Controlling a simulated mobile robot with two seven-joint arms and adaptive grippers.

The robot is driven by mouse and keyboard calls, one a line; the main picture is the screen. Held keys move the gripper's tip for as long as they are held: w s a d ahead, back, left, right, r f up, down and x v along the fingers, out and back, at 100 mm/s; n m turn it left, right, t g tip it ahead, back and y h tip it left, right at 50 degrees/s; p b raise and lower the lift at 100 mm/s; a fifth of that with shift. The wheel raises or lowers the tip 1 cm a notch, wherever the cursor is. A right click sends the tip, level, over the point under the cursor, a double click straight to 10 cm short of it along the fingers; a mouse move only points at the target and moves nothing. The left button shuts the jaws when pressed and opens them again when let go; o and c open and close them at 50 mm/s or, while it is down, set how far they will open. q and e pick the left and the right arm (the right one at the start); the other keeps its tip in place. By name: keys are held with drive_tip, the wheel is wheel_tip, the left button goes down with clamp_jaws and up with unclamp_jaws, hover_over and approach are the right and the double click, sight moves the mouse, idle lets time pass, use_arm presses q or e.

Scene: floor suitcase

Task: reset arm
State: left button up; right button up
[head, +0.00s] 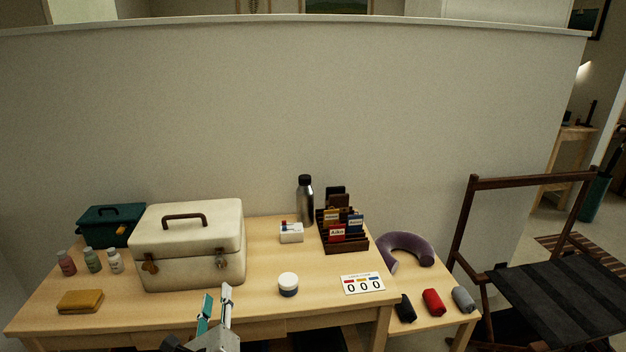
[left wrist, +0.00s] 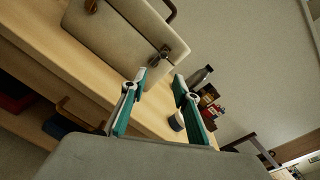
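My left gripper (head: 216,303) is at the front edge of the wooden table in the head view, with its fingers pointing up and apart. In the left wrist view its two teal and grey fingers (left wrist: 160,92) are spread with nothing between them. The cream case (head: 190,247) with a brown handle stands shut behind it on the table, and it also shows in the left wrist view (left wrist: 130,45). My right gripper is in neither view.
The table (head: 255,270) also holds a white jar (head: 288,285), a silver bottle (head: 305,200), a card rack (head: 343,243), small bottles (head: 92,260), a teal box (head: 108,222) and a yellow-brown pouch (head: 80,301). A purple neck pillow (head: 409,246) and a dark chair (head: 550,290) are at right.

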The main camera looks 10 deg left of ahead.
use_arm(q)
drive_tip(key=s+d+f+n+g+h, duration=0.3)
drive_tip(key=s+d+f+n+h, duration=0.1)
drive_tip(key=s+f+n, duration=0.6)
drive_tip(key=s+d+f+n+g+h, duration=0.3)
drive_tip(key=s+d+f+n+h, duration=0.1)
drive_tip(key=s+f+n, duration=0.7)
drive_tip(key=shift+s+d+f+n, duration=0.3)
drive_tip(key=shift+d+f, duration=0.2)
drive_tip(key=shift+f, duration=0.4)
